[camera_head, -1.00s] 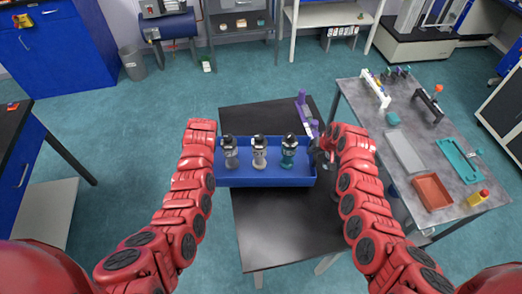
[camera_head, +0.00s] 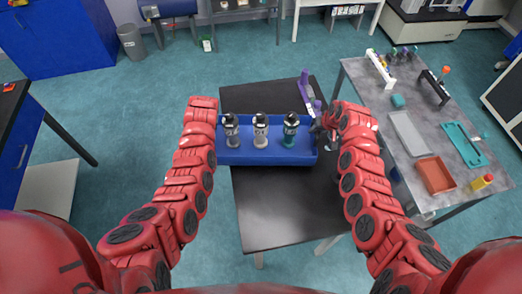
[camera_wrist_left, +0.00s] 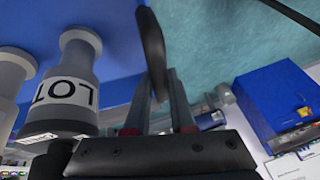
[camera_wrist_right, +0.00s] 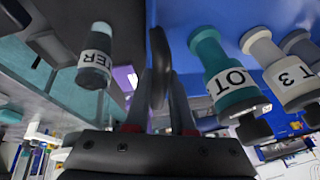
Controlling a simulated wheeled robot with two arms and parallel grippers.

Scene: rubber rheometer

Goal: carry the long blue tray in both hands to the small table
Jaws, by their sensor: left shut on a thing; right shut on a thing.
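The long blue tray (camera_head: 265,157) is level, over the back left part of a black-topped table (camera_head: 290,205), its left end beyond the table's edge. I cannot tell whether it touches the top. Three labelled bottles stand in it: grey (camera_head: 231,134), whitish (camera_head: 260,134) and teal (camera_head: 290,134).
A purple rack (camera_head: 306,88) stands on the black table behind the tray's right end. A grey table (camera_head: 425,130) at the right holds a red-brown tray (camera_head: 436,174), a teal tray (camera_head: 464,145) and racks. The black table's front is clear. Open floor (camera_head: 130,115) lies left.

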